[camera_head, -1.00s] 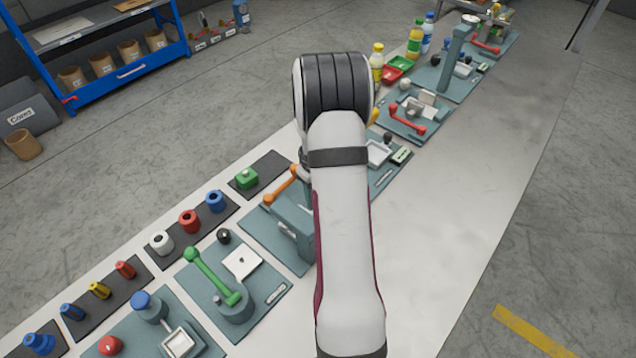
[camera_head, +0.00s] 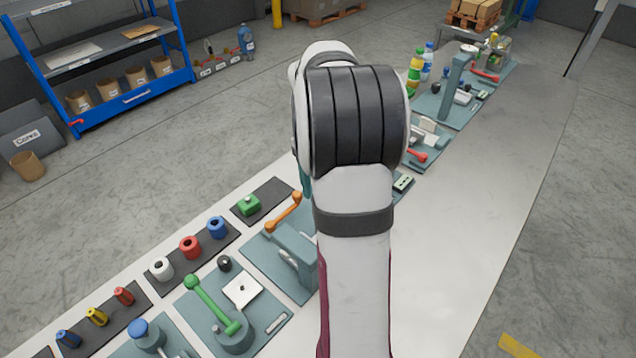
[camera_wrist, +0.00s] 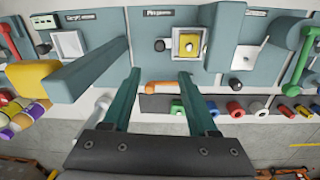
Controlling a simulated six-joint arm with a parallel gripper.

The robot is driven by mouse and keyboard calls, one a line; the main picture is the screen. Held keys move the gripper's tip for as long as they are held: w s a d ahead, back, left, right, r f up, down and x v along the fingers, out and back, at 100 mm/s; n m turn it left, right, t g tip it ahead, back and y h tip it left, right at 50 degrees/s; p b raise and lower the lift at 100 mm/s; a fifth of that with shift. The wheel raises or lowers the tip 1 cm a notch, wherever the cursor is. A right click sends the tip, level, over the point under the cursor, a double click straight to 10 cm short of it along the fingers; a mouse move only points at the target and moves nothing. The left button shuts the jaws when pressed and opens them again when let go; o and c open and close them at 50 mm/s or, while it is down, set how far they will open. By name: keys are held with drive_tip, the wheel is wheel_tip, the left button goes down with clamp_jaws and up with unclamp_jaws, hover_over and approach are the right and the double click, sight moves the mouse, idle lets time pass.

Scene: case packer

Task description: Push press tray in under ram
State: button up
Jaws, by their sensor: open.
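My gripper (camera_wrist: 160,74) is open and empty in the wrist view, its two teal fingers apart. The orange lever (camera_wrist: 163,87) shows between the fingers, some way beyond them. Past the fingertips is a teal station with a black knob (camera_wrist: 160,45) and a small white-rimmed tray (camera_wrist: 177,52) holding a yellow square piece (camera_wrist: 190,45). I take this as the press tray. A teal upright (camera_wrist: 222,30) stands beside it, perhaps the press body; I cannot make out the ram.
A station with a green lever (camera_head: 210,303) and white plate (camera_head: 243,290) lies nearer. In the wrist view, a large teal beam (camera_wrist: 85,72) stands left of my fingers, near another white tray (camera_wrist: 84,44). The pale bench right of my arm is clear.

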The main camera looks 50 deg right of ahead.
drive_tip(key=f+n, duration=0.2)
drive_tip(key=f, duration=0.3)
drive_tip(key=f+n, duration=0.2)
drive_tip(key=f, duration=0.3)
drive_tip(key=d+f+n+y, duration=0.1)
drive_tip(key=f+n, duration=0.1)
drive_tip(key=f, duration=0.4)
drive_tip(key=shift+n, duration=0.3)
clamp_jaws()
drive_tip(key=shift+r, duration=0.1)
idle(0.5)
